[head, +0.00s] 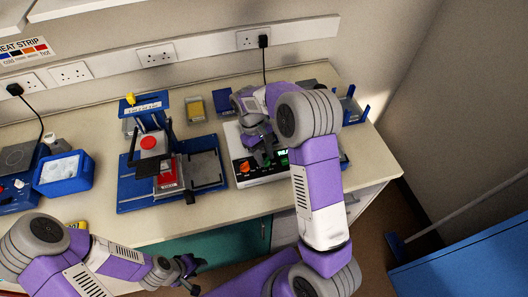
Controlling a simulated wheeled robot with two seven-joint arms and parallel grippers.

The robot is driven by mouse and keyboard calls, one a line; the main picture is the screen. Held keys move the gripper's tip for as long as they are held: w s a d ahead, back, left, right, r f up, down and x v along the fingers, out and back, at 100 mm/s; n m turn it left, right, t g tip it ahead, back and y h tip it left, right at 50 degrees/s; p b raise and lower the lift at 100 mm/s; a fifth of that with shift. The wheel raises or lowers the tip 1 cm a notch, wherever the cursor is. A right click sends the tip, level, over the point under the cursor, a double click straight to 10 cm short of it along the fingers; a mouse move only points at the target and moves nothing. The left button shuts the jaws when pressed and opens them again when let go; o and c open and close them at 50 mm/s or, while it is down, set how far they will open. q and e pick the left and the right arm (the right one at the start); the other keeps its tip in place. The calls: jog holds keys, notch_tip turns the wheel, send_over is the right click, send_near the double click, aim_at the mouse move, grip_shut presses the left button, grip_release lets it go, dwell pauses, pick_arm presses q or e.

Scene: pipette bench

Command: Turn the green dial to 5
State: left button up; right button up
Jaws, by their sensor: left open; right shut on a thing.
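A white device with a dark front panel (240,169) stands on the bench at centre right, with an orange knob (245,166) at its left and a green patch (282,157) at its right. My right gripper (264,159) reaches down over the panel between them and is shut on what appears to be the green dial. The fingers and arm hide most of the dial, and its number cannot be read. My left gripper (188,273) is open and empty, low in front of the bench's front edge.
A blue stand with a red button (148,142) is left of the device. A blue tub (64,173) is at the far left. A yellow-topped box (195,109) stands behind. A blue rack (352,107) is at the right. A black cable hangs from the wall socket behind the device.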

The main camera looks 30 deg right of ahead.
jog(key=shift+m+y+p, duration=0.4)
jog(key=shift+m, duration=0.7)
jog(key=o, duration=1)
jog(key=shift+o, duration=0.2)
jog(key=v, duration=0.7)
jog(key=shift+r+p, duration=0.25)
jog(key=shift+p, duration=0.1)
jog(key=shift+w+d, duration=0.1)
jog(key=shift+w, duration=0.05)
